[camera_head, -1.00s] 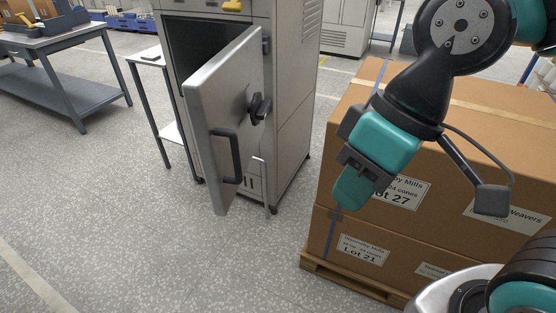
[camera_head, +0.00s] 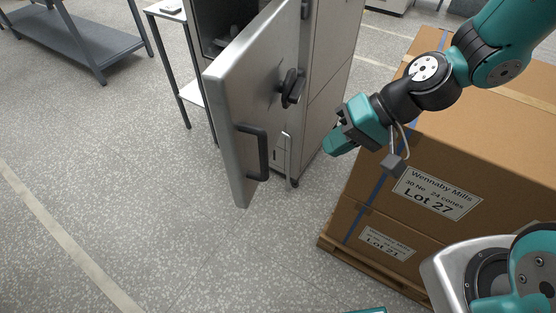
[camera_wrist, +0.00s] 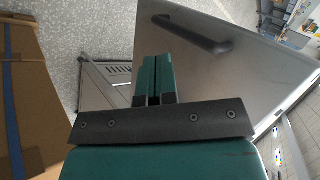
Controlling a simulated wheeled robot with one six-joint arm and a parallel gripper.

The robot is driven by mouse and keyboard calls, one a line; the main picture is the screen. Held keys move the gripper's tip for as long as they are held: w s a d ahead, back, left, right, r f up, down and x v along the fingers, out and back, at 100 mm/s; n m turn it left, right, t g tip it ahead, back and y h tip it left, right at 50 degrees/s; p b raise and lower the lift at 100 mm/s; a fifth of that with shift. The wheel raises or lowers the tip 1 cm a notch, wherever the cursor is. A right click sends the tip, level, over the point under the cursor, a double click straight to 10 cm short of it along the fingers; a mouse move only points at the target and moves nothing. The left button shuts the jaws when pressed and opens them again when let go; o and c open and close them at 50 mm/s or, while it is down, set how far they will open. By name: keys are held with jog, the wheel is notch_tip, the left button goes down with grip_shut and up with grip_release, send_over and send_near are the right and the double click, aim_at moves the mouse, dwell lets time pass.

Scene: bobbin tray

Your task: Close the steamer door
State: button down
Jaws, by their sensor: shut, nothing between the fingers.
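The steamer door (camera_head: 243,95) is a thick grey metal panel. It stands wide open toward me, hinged on the right side of the grey steamer cabinet (camera_head: 335,60). It has a black bar handle (camera_head: 256,153) and a black latch (camera_head: 291,88). The dark steamer opening (camera_head: 222,22) shows behind the door, partly hidden by it. My gripper (camera_head: 333,147) is shut and empty, to the right of the door and apart from it in the head view. In the wrist view the shut fingers (camera_wrist: 152,75) show in front of the door panel (camera_wrist: 215,75) and its bar handle (camera_wrist: 190,32).
Stacked cardboard boxes (camera_head: 470,150) on a wooden pallet (camera_head: 375,268) stand close on the right, beneath my arm. A small side table (camera_head: 180,60) is left of the steamer and a grey workbench (camera_head: 85,45) farther left. The floor in front of the door is clear.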

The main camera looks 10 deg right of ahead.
notch_tip(320, 180, down, 4)
jog(key=w+d+f+m+t, duration=0.1)
jog(key=w+m, duration=0.1)
jog(key=m, duration=0.1)
jog(key=w+a+f+p, duration=0.2)
jog(key=a+f, duration=0.4)
jog(key=a, duration=0.4)
jog(key=shift+w+a+f+y+p, duration=0.3)
jog(key=shift+f+y+p, duration=0.1)
jog(key=shift+p, duration=0.15)
